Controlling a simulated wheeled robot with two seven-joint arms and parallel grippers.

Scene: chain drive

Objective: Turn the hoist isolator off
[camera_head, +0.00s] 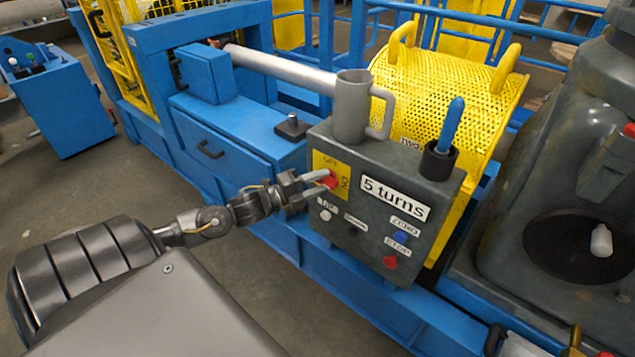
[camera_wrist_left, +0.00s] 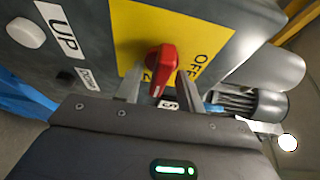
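The hoist isolator is a red handle (camera_head: 330,181) on a yellow plate (camera_head: 322,162) on the grey control box (camera_head: 375,157). In the left wrist view the red handle (camera_wrist_left: 165,58) points down the picture, away from the OFF word and towards a partly hidden label at its lower end. In the head view OFF is at the plate's top and ON at its right. My left gripper (camera_head: 318,182) is at the handle. In the left wrist view its two fingers (camera_wrist_left: 161,75) stand apart, one on each side of the handle, with gaps visible. My right gripper is not in view.
The box carries a white UP button (camera_head: 325,215), a dark down button, a blue button (camera_head: 400,237) and a red STOP button (camera_head: 390,262). A grey mug (camera_head: 351,105) and a cup with a blue-handled tool (camera_head: 440,158) stand on top. A yellow mesh guard (camera_head: 450,85) is behind.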

